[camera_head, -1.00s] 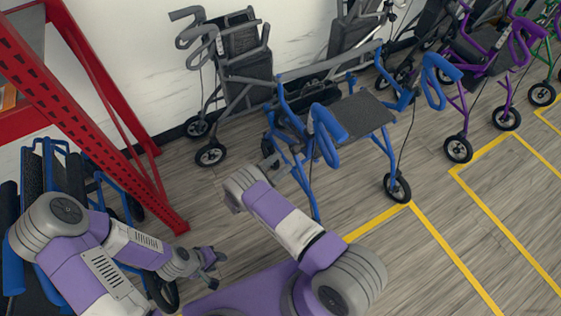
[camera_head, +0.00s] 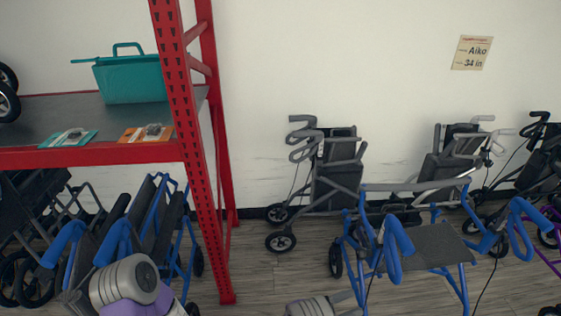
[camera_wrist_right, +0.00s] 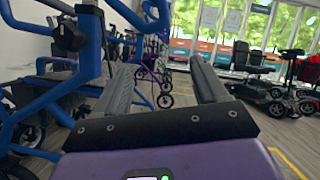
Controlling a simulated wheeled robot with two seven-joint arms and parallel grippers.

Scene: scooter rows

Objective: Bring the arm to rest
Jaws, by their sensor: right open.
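My right gripper (camera_wrist_right: 162,70) shows in the right wrist view with its two dark fingers wide apart and nothing between them. It points across the room toward a purple rollator (camera_wrist_right: 150,78) that stands some way off. A blue rollator frame (camera_wrist_right: 50,100) is close on the left of that view. In the head view only grey and purple arm parts of mine show along the bottom edge. My left gripper is out of both current views.
A blue rollator (camera_head: 440,245) stands at right, with grey rollators (camera_head: 335,180) behind it along the white wall. A red shelf rack (camera_head: 185,150) holds a teal basket (camera_head: 135,80). Folded blue walkers (camera_head: 150,225) stand below. Scooters (camera_wrist_right: 300,75) are farther off.

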